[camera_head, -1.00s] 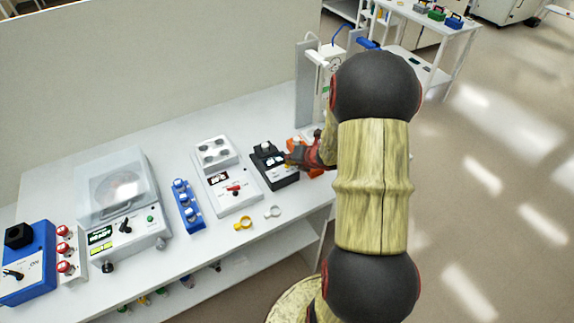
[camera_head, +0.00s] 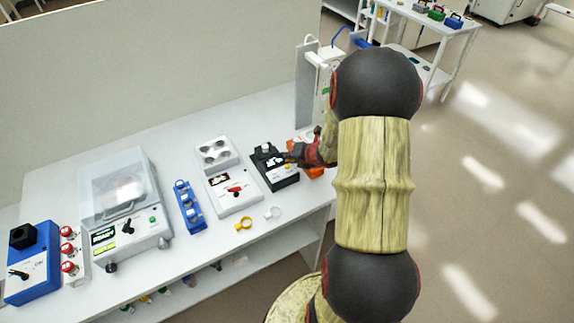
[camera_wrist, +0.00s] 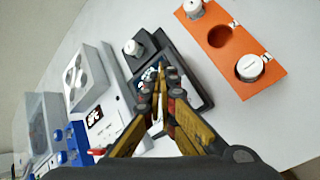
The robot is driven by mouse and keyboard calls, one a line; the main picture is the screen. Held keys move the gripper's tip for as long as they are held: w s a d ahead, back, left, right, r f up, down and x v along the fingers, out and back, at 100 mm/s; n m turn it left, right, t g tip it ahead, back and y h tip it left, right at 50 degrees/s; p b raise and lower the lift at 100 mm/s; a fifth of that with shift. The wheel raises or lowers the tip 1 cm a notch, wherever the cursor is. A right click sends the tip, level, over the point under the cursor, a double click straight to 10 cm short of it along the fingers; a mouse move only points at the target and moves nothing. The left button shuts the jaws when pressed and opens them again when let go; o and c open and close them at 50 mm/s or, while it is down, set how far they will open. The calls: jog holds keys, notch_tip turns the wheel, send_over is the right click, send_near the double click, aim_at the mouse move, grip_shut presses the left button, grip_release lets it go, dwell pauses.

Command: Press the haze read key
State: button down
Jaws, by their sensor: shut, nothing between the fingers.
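The black meter (camera_head: 274,167) stands on the bench just left of the orange rack, with a light display or label on its face. It also shows in the wrist view (camera_wrist: 190,62), with a white-capped piece (camera_wrist: 132,48) at its raised back end. A small yellowish spot, possibly the key, shows on its face in the head view. My gripper (camera_wrist: 159,78) is shut and empty, with its fingertips over the meter's face. They hide part of that face. I cannot tell whether they touch it.
The orange rack (camera_wrist: 238,52) holds two white-capped vials with an empty hole between them. Left of the meter stand a grey-white instrument (camera_head: 231,194), a blue vial rack (camera_head: 189,207) and a lidded balance (camera_head: 125,205). Yellow (camera_head: 243,223) and white (camera_head: 272,213) rings lie in front.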

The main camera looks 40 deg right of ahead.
aim_at(289, 165)
jog(key=shift+r+p, duration=1.75)
jog(key=shift+r, duration=0.6)
jog(key=shift+f, duration=0.1)
